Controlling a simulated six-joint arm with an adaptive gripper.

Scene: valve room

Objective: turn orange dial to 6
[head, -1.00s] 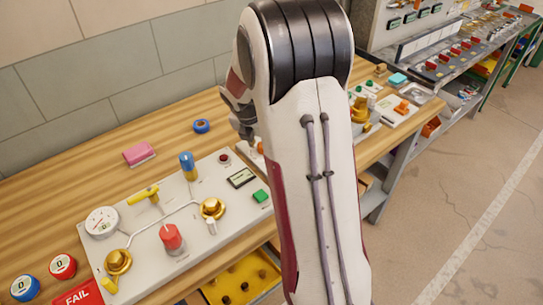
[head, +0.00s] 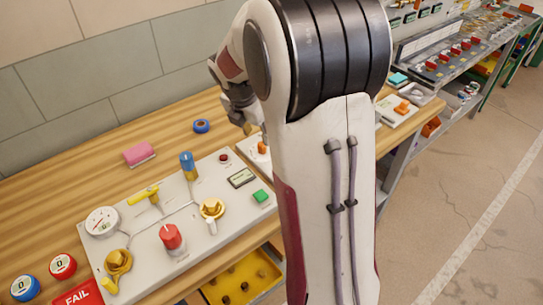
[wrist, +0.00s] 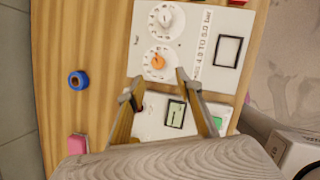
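The orange dial (wrist: 158,62) sits on a round white scale on a white panel (wrist: 205,45) in the wrist view; its scale numbers are too small to read. In the head view the orange dial (head: 263,148) shows beside my arm, which hides much of its panel. My gripper (wrist: 153,84) is open and empty, its two fingers apart, with their tips just short of the dial in the picture. In the head view my gripper (head: 243,120) hangs above the bench near the dial, partly behind my arm.
A white dial (wrist: 165,20) sits beside the orange one. A valve panel (head: 135,240) with red, blue and yellow handles lies to the left. A blue ring (head: 201,126) and pink block (head: 138,152) lie on the bench. Wood behind the panels is mostly clear.

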